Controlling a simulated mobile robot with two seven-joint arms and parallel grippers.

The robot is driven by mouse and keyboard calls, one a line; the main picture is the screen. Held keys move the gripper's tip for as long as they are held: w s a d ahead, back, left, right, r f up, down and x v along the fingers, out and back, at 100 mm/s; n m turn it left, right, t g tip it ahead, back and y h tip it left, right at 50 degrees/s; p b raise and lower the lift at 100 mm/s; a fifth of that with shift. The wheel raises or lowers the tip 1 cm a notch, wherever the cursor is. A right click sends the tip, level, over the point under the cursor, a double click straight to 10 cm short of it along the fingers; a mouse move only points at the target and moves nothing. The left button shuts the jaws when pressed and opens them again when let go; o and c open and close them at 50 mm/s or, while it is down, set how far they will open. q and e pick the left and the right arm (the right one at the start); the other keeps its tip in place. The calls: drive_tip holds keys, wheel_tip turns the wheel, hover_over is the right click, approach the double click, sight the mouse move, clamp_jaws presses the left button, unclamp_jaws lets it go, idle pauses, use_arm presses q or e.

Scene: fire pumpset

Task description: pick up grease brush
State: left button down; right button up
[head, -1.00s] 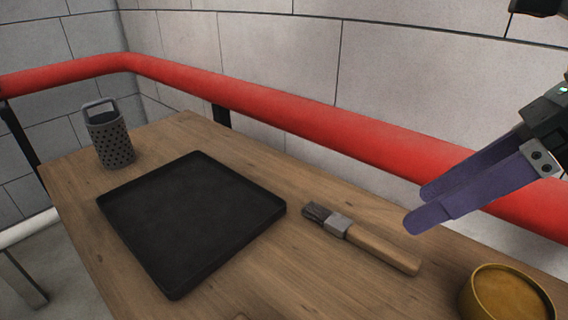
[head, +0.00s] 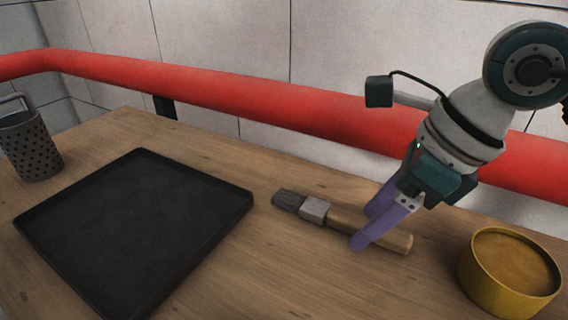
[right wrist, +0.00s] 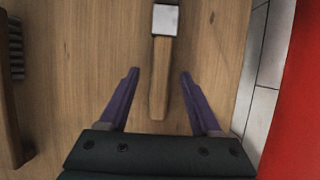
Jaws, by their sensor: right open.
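The grease brush (head: 314,210) lies on the wooden table, with dark bristles at the left, a grey metal ferrule and a wooden handle pointing right. My right gripper (head: 362,228) is open, its purple fingers pointing down over the brush handle. In the right wrist view, the handle (right wrist: 160,80) reaches in between the two spread fingertips (right wrist: 159,72), with a gap on each side. I cannot tell how high the fingertips are above the table. The bristles are out of the right wrist view. My left gripper is not in view.
A black tray (head: 62,277) lies left of the brush. A perforated metal grater (head: 32,146) stands at the far left. A yellow round tin (head: 487,283) stands right of the handle. A red rail (head: 230,98) runs behind the table. Another wooden brush (right wrist: 12,120) shows in the right wrist view.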

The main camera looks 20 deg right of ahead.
drive_tip(key=shift+w+f, duration=0.1)
drive_tip(key=shift+f, duration=0.2)
idle(0.4)
drive_tip(key=shift+c, duration=0.2)
clamp_jaws()
